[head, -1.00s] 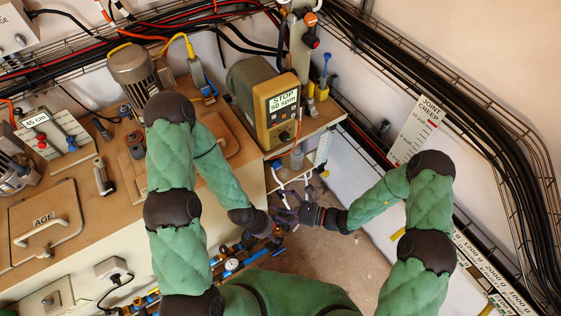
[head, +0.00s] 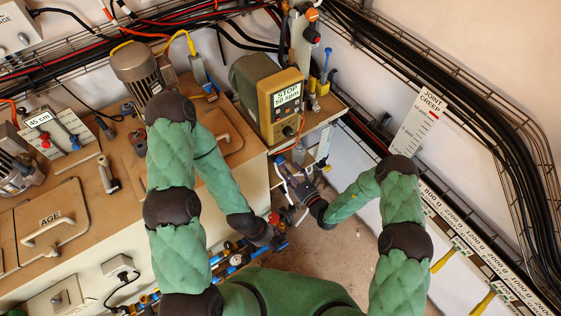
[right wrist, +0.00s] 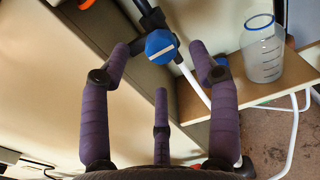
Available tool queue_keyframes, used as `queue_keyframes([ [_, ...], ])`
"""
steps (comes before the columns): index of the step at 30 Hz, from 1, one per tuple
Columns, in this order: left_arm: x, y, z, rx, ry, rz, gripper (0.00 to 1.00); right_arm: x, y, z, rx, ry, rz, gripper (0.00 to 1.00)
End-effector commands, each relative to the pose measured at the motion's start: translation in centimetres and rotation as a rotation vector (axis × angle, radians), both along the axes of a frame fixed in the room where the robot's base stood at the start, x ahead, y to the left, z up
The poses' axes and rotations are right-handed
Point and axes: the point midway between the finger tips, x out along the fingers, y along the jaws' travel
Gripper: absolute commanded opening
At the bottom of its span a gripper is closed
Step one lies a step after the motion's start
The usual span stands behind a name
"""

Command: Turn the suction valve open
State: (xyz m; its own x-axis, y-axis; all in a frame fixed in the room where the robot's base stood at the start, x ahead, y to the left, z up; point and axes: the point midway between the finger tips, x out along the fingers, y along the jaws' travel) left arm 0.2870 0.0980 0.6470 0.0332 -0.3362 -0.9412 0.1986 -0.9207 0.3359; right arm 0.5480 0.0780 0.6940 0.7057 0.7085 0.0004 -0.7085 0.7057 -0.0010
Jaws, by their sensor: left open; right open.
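A blue knob with a white line across its face (right wrist: 160,46), which looks like the suction valve, sits on a dark pipe in the right wrist view. My right gripper (right wrist: 162,60) is open, its purple fingers spread to the left, right and below the knob; I cannot tell whether any finger touches it. In the head view my right gripper (head: 292,178) is below the pump shelf, and it hides the knob there. My left gripper (head: 274,234) is open and lower, near the red and blue pipe valves; its fingers are hard to make out.
The yellow-fronted dosing pump (head: 281,104) reads STOP, 50 spm. Blue pipework (head: 240,259) runs low along the cabinet. Bare floor (head: 345,240) lies to the right.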

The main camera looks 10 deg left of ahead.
Motion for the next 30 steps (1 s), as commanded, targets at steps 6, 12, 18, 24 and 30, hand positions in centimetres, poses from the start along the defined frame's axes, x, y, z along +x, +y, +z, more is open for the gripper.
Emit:
queue_keyframes([
  [6, 0.0, 0.0, -1.2, 0.0, -0.001, 0.0, 0.6, 2.5, 2.8, -0.1, 0.001, -0.002, 0.003, 0.61],
  [12, 0.0, 0.0, -1.7, 0.0, -0.001, 0.001, 0.6, 4.0, 4.2, -0.1, 0.001, -0.001, 0.002, 0.61],
  [18, 0.0, 0.0, -1.8, 0.0, -0.001, 0.0, 0.6, 4.4, 4.6, 0.0, 0.001, 0.002, 0.001, 0.61],
  [24, 0.0, 0.0, -1.7, 0.0, -0.001, 0.0, 0.6, 4.4, 4.5, 0.0, 0.001, 0.002, 0.001, 0.58],
  [30, 0.0, 0.0, -1.7, 0.0, -0.001, 0.001, 0.6, 4.4, 4.5, 0.0, 0.001, 0.001, 0.001, 0.06],
])
